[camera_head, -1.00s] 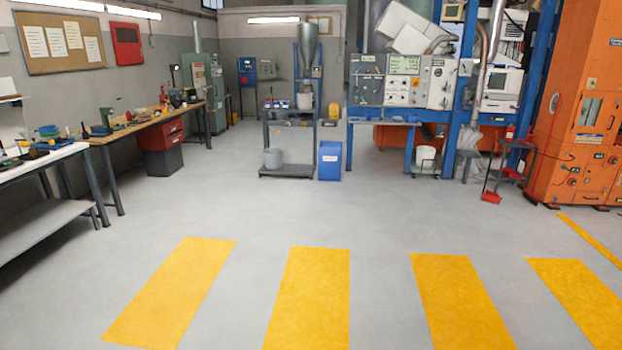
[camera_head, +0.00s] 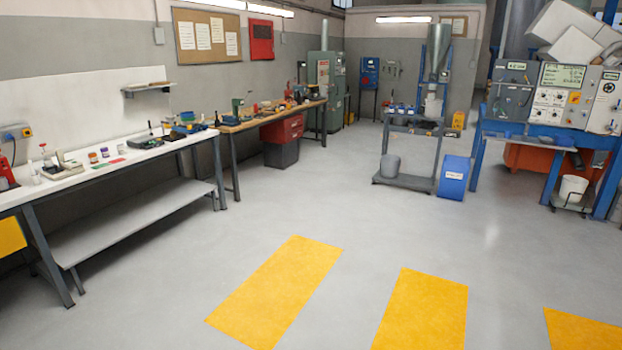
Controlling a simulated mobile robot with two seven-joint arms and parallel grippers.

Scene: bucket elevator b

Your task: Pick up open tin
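I cannot make out an open tin for certain. Several small jars and containers (camera_head: 99,155) stand on the white workbench (camera_head: 140,156) at the left, too small to tell apart. More small items lie on the wooden workbench (camera_head: 268,117) behind it. Neither of my grippers shows in the head view.
A grey lower shelf (camera_head: 135,220) runs under the white bench. A control console (camera_head: 545,95) is at the right. The floor with yellow stripes (camera_head: 278,290) is clear.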

